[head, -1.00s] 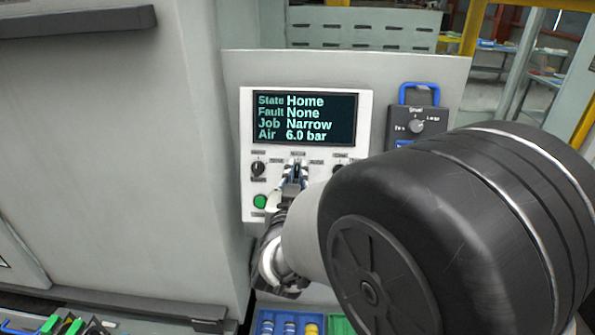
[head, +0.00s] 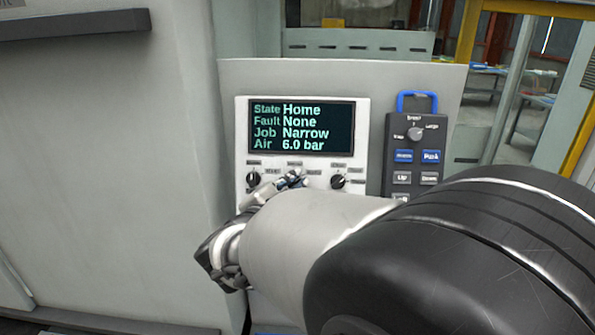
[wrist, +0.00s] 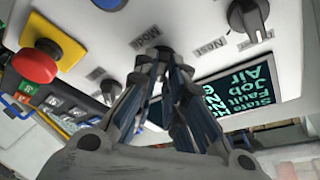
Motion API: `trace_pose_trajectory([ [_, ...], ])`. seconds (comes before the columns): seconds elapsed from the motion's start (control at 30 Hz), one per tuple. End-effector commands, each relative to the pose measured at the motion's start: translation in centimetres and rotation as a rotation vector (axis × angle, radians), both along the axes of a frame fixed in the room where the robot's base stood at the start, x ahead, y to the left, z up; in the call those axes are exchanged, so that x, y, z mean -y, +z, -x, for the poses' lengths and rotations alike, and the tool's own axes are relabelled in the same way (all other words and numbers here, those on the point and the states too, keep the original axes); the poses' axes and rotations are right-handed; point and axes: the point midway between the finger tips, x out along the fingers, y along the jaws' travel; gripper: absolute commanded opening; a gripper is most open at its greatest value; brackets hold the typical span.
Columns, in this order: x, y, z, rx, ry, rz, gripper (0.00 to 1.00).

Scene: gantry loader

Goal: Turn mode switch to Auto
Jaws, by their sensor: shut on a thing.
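The mode switch is the middle knob of the white control panel (head: 243,140), below the display. My fingertips almost wholly hide it. Its label (wrist: 147,33), reading "Mode", shows just beyond the fingertips in the wrist view. My gripper (head: 296,180) is shut on the mode switch, with its fingers slanting up and right from the wrist in the head view. In the wrist view my gripper (wrist: 158,64) has both fingertips drawn together at the knob. The knob's pointer direction and the Auto mark cannot be made out.
A left knob (head: 254,180) and right knob (head: 338,181) flank the switch closely. The display (head: 303,127) reads Home, None, Narrow, 6.0 bar. A grey pendant (head: 415,150) hangs at right. A red emergency button (wrist: 35,66) shows in the wrist view.

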Motion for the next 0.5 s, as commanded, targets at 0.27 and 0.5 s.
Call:
trace_pose_trajectory([
  [0.27, -0.06, 0.23, -0.07, 0.008, -0.044, -0.121, 0.00],
  [0.5, -0.05, 0.20, -0.07, 0.009, -0.057, -0.160, 0.00],
])
